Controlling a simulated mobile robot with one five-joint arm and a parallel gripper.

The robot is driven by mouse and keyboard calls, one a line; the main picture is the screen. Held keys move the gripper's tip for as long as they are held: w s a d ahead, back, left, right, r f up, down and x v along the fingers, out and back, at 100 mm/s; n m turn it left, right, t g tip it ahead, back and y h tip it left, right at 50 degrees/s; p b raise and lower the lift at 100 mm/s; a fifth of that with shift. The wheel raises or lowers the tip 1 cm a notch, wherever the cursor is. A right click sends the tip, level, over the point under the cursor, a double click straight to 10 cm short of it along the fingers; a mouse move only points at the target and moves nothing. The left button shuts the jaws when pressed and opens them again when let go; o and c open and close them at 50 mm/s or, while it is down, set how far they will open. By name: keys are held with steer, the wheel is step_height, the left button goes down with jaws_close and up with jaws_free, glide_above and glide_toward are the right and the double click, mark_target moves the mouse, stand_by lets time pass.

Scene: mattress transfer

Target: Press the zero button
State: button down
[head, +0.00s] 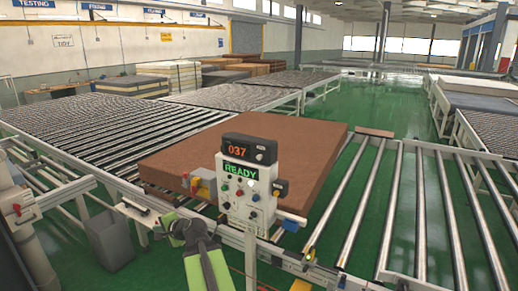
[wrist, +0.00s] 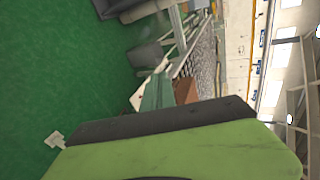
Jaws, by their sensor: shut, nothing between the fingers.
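A control post stands in the middle of the head view. Its black display (head: 249,149) shows 037 in orange, with a small round pale button (head: 260,157) at its right. Below it, a light grey panel (head: 236,205) shows a green READY sign (head: 241,172) and several coloured buttons and knobs. The labels are too small to read, so I cannot tell which button is zero. My gripper (head: 168,221) is shut and empty, low and left of the panel, apart from the buttons. The wrist view shows my green arm part in front, and no buttons.
A brown mattress (head: 170,160) lies on the rollers behind the panel. A yellow-and-grey box with a red knob (head: 203,184) sits left of the panel. A grey bin (head: 109,240) stands at left. Roller conveyors (head: 390,215) run right; green floor (head: 370,100) is open behind.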

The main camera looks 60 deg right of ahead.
mark_target(260, 157)
steer(key=s+d+r+m+h+p, duration=0.2)
steer(key=s+d+r+m, duration=0.3)
steer(key=d, duration=0.4)
steer(key=s+d+r+m+h+p, duration=0.2)
steer(key=s+d+r+m+h, duration=0.3)
steer(key=s+d, duration=0.2)
steer(key=s+d+r+m+h+p, duration=0.2)
steer(key=s+d+r+m+h, duration=0.2)
steer(key=d, duration=0.8)
steer(key=s+r+m, duration=0.1)
steer(key=s+r, duration=0.1)
steer(key=s, duration=0.1)
steer(key=shift+m+g, duration=0.3)
steer(key=shift+r, duration=0.1)
steer(key=d, duration=0.8)
steer(key=shift+d, duration=0.4)
steer(key=shift+d, duration=0.4)
